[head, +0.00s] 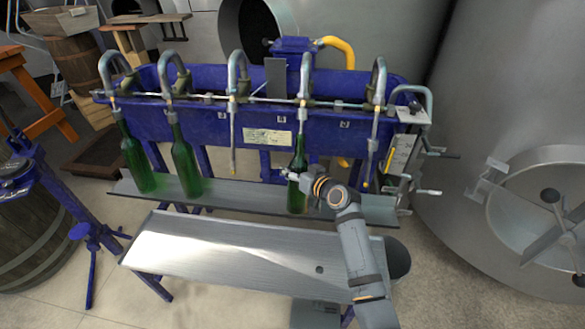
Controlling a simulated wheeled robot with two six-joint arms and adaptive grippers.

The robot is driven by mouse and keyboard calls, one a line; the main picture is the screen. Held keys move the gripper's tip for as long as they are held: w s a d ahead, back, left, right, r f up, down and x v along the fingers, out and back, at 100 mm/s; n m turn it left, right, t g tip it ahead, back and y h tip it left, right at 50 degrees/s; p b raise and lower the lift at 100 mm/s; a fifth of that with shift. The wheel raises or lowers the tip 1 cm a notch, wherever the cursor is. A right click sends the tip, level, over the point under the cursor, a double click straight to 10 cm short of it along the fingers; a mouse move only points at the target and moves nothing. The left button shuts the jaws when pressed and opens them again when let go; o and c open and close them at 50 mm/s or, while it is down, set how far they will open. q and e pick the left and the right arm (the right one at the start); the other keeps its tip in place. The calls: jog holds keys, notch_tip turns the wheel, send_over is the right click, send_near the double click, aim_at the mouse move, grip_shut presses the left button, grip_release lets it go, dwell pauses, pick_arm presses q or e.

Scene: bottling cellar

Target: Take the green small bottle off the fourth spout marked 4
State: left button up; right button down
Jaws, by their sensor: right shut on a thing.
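A green small bottle (296,197) is upright under the fourth spout (304,95) from the left, with its neck around the spout's lower tube. Its base is at the grey bottle shelf (235,192); I cannot tell whether it touches. My right gripper (300,176) is shut on this bottle at its upper body and hides part of it. Small number plates, one of them at right (345,124), are too small to read. My left gripper is not in view.
Two other green bottles, the outer one (138,160) and the inner one (185,165), stand under the first two spouts. The third spout (233,140) and fifth spout (374,140) are empty. A bare grey bench (230,255) lies in front. A large steel tank (510,90) stands right.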

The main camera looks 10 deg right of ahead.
jog(key=shift+r, duration=0.1)
jog(key=shift+s+a+f+b, duration=0.1)
jog(key=shift+s+f+b, duration=0.2)
jog(key=shift+f, duration=0.3)
jog(key=shift+s+a+f+b, duration=0.1)
jog(key=shift+s+f+b, duration=0.15)
jog(key=shift+f+b, duration=0.25)
jog(key=shift+s+a+f+b, duration=0.1)
jog(key=shift+s+f+b, duration=0.2)
jog(key=shift+f, duration=0.45)
jog(key=shift+s+a+f+b, duration=0.1)
jog(key=shift+s+f+b, duration=0.15)
jog(key=shift+f+b, duration=0.25)
jog(key=shift+s+a+f+b, duration=0.1)
jog(key=shift+s+f+b, duration=0.2)
jog(key=shift+f, duration=0.35)
jog(key=shift+s+f+b, duration=0.2)
jog(key=shift+f+b, duration=0.2)
jog(key=shift+f, duration=0.2)
jog(key=shift+f, duration=0.1)
jog(key=shift+s+a+f+b, duration=0.1)
jog(key=shift+s+f+b, duration=0.15)
jog(key=shift+f+b, duration=0.25)
jog(key=shift+s+a+f+b, duration=0.1)
jog(key=shift+s+f+b, duration=0.25)
jog(key=shift+f, duration=0.3)
jog(key=shift+s+f+b, duration=0.2)
jog(key=shift+f+b, duration=0.2)
jog(key=shift+f, duration=0.2)
